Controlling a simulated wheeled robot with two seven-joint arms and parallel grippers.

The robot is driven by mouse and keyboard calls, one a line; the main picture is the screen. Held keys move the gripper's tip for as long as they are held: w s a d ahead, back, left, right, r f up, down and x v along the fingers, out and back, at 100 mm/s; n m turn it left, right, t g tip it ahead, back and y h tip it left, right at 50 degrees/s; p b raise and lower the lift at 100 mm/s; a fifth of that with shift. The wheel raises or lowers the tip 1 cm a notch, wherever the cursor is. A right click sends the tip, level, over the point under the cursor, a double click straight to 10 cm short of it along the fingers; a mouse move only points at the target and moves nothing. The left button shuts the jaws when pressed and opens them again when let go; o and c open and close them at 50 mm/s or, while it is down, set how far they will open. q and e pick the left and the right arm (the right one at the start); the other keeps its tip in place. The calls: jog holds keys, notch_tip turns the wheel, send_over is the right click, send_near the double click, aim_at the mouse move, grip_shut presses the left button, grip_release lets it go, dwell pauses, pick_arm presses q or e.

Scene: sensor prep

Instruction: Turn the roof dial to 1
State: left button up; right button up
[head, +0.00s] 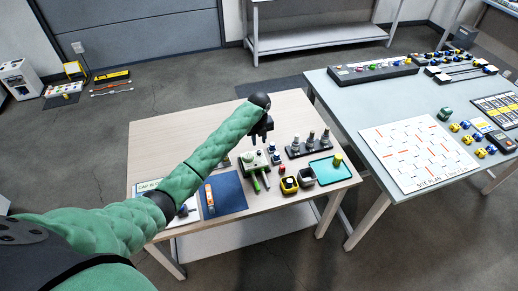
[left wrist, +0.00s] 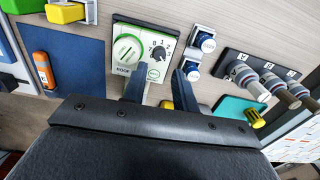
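The roof panel (left wrist: 119,72) is a pale plate with green edging and a "ROOF" label in the left wrist view. Its black dial (left wrist: 158,52) has numbers around it; I cannot tell where it points. A green-ringed round knob (left wrist: 127,50) is left of the dial, and a green-marked button (left wrist: 154,74) is below it. My left gripper (left wrist: 158,82) is open, its two dark fingers apart in front of the panel's lower part, with nothing seen between them. In the head view my left gripper (head: 262,138) is above the panel (head: 247,168). My right gripper is out of view.
Blue-and-white switches (left wrist: 203,45) stand right of the panel, then a block with several grey-topped knobs (head: 310,147). A teal tray (head: 327,172) and yellow-black boxes (head: 290,186) are nearby. A blue mat (head: 229,192) lies to the left. The table's back left is clear.

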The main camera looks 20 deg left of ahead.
aim_at(259, 152)
pick_arm(q)
notch_tip(259, 152, down, 5)
jog(key=shift+f+p, duration=0.2)
jog(key=shift+p, duration=1.05)
jog(key=shift+s+f, duration=0.1)
jog(key=shift+f, duration=0.45)
grip_shut()
